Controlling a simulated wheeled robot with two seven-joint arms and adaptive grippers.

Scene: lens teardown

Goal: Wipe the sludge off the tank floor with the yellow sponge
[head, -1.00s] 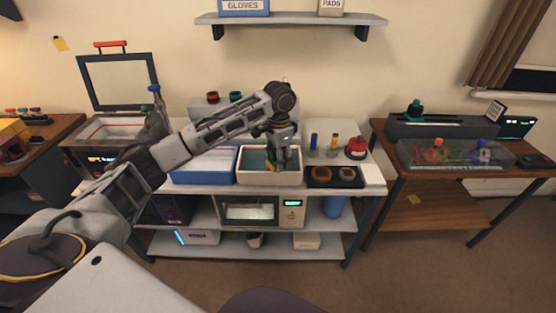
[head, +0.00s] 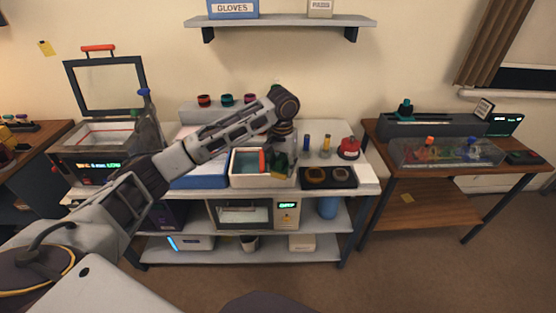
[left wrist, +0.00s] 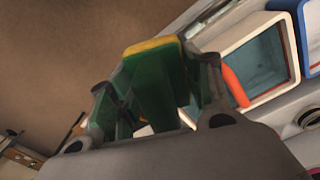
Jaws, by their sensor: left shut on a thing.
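My left gripper (head: 282,166) is shut on the yellow sponge, which shows in the left wrist view (left wrist: 153,46) with a yellow face and green sides between the fingers. In the head view the gripper and the sponge's dark green part are at the right side of the white-rimmed tank (head: 233,168). The tank also shows in the left wrist view (left wrist: 287,45), with a teal-grey interior beside the sponge. An orange-red strip (head: 262,162) stands at the tank, close to the gripper. I cannot make out sludge on the tank floor. My right gripper is not in view.
A blue-rimmed tray (head: 197,182) adjoins the tank on the left. A black tray with two round wells (head: 328,178) lies on the right. Small bottles and a red flask (head: 348,149) stand behind it. A wall shelf (head: 280,21) hangs above.

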